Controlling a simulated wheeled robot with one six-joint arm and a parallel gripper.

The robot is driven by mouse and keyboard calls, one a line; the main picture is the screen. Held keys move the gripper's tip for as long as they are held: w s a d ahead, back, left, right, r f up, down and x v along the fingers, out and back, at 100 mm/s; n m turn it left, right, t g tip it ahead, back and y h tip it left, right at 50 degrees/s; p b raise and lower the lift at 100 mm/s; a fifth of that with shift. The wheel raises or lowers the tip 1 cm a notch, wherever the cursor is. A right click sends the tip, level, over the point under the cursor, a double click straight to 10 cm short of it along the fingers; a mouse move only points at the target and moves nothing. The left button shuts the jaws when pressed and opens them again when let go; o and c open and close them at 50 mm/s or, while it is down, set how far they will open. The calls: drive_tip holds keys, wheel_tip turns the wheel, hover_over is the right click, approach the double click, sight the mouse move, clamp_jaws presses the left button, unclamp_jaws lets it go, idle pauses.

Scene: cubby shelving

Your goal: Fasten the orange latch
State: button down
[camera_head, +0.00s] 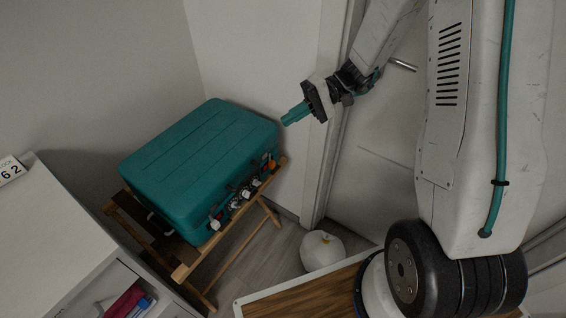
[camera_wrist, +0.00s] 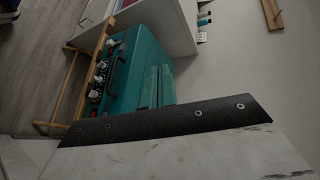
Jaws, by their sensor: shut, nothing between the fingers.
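The orange latch (camera_head: 271,163) is a small part at the right end of the front face of a teal case (camera_head: 200,165). Whether it is fastened is too small to tell. The case lies closed on a wooden folding stand (camera_head: 228,248), with several white and dark latches and a handle along its front. My gripper (camera_head: 293,115) is shut and empty, in the air just right of the case's upper right corner, apart from the latch.
A white shelf unit (camera_head: 50,235) with books inside stands left of the case. A pale round object (camera_head: 321,250) sits on the floor to the right of the stand. A white door (camera_head: 385,190) and wall are behind my arm. The air before the case's front is clear.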

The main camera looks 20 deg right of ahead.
drive_tip(key=w+d+f+m+t+y, duration=0.2)
drive_tip(key=w+f+t, duration=0.1)
drive_tip(key=f, duration=0.5)
drive_tip(key=w+d+f+m+t+y, duration=0.1)
drive_tip(key=w+d+f+m+t, duration=0.2)
drive_tip(key=f, duration=0.4)
drive_tip(key=m+t+h, duration=0.3)
drive_tip(key=t, duration=0.4)
approach(274, 166)
drive_tip(key=d, duration=0.4)
drive_tip(key=shift+w+a+f, duration=0.1)
drive_tip(key=shift+w+a, duration=0.05)
drive_tip(key=shift+w, duration=0.15)
drive_tip(key=shift+a, duration=0.1)
drive_tip(key=x, duration=1)
drive_tip(key=shift+s+a, duration=0.9)
drive_tip(key=shift+a, duration=0.25)
